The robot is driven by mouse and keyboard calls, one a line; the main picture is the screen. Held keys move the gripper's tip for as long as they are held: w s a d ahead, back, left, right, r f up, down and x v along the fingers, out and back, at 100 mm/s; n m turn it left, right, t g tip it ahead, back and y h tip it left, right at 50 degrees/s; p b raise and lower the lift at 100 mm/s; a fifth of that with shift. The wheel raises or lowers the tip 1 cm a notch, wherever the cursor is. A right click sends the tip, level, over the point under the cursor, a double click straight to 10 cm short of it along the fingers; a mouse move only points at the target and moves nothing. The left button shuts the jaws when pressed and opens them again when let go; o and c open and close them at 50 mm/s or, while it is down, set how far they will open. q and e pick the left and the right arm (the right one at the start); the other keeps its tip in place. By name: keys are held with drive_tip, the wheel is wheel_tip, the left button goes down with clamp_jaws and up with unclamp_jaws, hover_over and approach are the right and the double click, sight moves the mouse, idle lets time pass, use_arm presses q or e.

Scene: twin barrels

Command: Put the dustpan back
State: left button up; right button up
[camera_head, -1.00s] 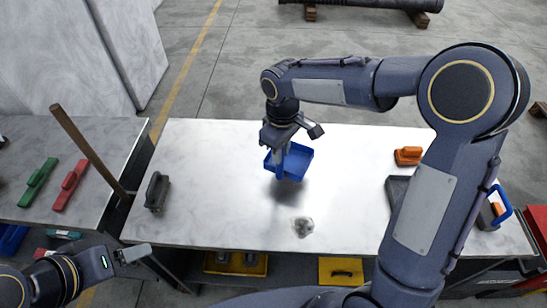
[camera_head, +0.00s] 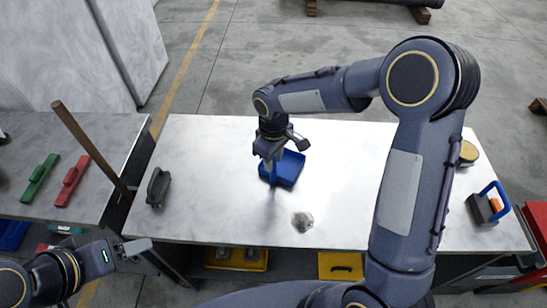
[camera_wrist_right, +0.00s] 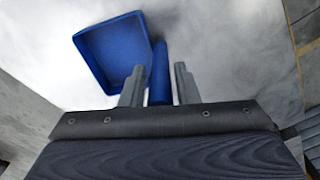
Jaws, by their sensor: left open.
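The blue dustpan (camera_head: 289,169) is over the middle of the white table, its tray to the right of its handle. My right gripper (camera_head: 270,160) is above it, with the handle between its fingers. In the right wrist view, the handle (camera_wrist_right: 160,70) lies between the two fingers (camera_wrist_right: 158,78) and the tray (camera_wrist_right: 112,50) is at upper left. Narrow gaps show beside the handle there, but the dustpan moves with the gripper. Whether it touches the table is unclear. My left gripper (camera_head: 128,250) is open and empty at the table's lower left edge.
On the white table (camera_head: 220,150) are a dark grey tool (camera_head: 158,187) at left, a grey blotch (camera_head: 302,222), and a dark block with a blue handle (camera_head: 487,207) at right. My right arm covers part of the right side. Yellow bins (camera_head: 345,266) sit below.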

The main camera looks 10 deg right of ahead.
drive_tip(key=shift+o, duration=1.1)
wheel_tip(320, 180, up, 12)
drive_tip(key=shift+r+b, duration=0.25)
drive_tip(key=shift+b, duration=0.15)
drive_tip(key=s+d+r+m+t+y, duration=0.25)
drive_tip(key=s+d+m, duration=0.25)
drive_tip(key=s+d, duration=0.55)
drive_tip(key=s+f+m+t, duration=0.1)
drive_tip(key=s+m, duration=0.1)
drive_tip(key=s, duration=0.4)
drive_tip(key=s+a+f+m+t+y, duration=0.1)
drive_tip(key=s+f+m+t, duration=0.1)
drive_tip(key=s, duration=0.5)
drive_tip(key=shift+a+f+m, duration=0.15)
drive_tip(key=shift+f+m, duration=0.05)
drive_tip(key=shift+m, duration=0.2)
